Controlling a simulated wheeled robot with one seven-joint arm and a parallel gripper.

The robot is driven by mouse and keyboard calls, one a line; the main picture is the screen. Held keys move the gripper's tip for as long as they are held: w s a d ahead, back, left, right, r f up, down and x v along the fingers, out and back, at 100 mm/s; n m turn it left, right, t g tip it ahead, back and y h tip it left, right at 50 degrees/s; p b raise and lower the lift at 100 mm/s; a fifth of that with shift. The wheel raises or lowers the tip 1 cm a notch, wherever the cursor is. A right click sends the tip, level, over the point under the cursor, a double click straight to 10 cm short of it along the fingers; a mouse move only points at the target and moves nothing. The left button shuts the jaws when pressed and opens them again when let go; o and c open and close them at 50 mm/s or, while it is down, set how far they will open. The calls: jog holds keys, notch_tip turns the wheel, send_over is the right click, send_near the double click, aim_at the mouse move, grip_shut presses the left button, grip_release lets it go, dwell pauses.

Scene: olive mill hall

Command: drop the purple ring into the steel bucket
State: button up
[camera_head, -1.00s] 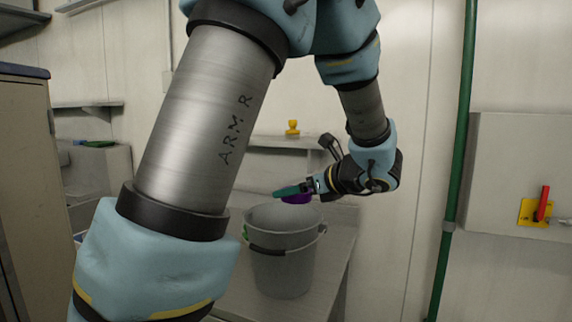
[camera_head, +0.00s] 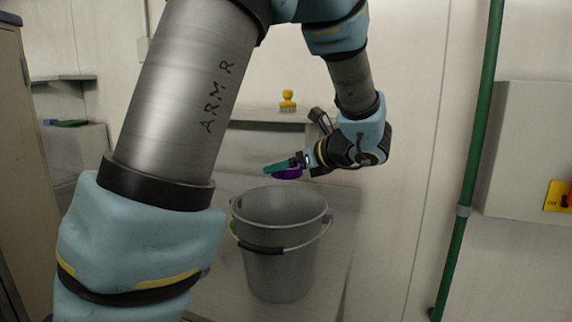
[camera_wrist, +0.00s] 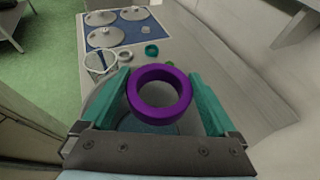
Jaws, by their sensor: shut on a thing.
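The purple ring (camera_head: 287,172) is held between the teal fingers of my gripper (camera_head: 284,167), just above the mouth of the steel bucket. In the wrist view the ring (camera_wrist: 160,112) sits between both fingers, its hole facing the camera. The grey steel bucket (camera_head: 280,262) stands upright on a pale surface, with its wire handle and dark grip hanging down on the near side. My gripper is over the bucket's rear rim area and apart from it. In the wrist view the bucket is mostly hidden behind the ring and gripper.
A shelf behind holds a yellow-handled brush (camera_head: 288,100). A green pipe (camera_head: 470,150) runs up the wall at right, beside a grey box (camera_head: 530,150). The wrist view shows a blue mat (camera_wrist: 118,30) with round lids, and a teal cup (camera_wrist: 151,50).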

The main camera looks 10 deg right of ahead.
notch_tip(320, 180, down, 2)
jog(key=shift+f+b, duration=0.25)
jog(key=shift+b, duration=0.55)
jog(key=o, duration=1.2)
jog(key=shift+c, duration=0.2)
jog(key=b+v, duration=0.2)
jog(key=v, duration=0.9)
jog(key=shift+f, duration=0.1)
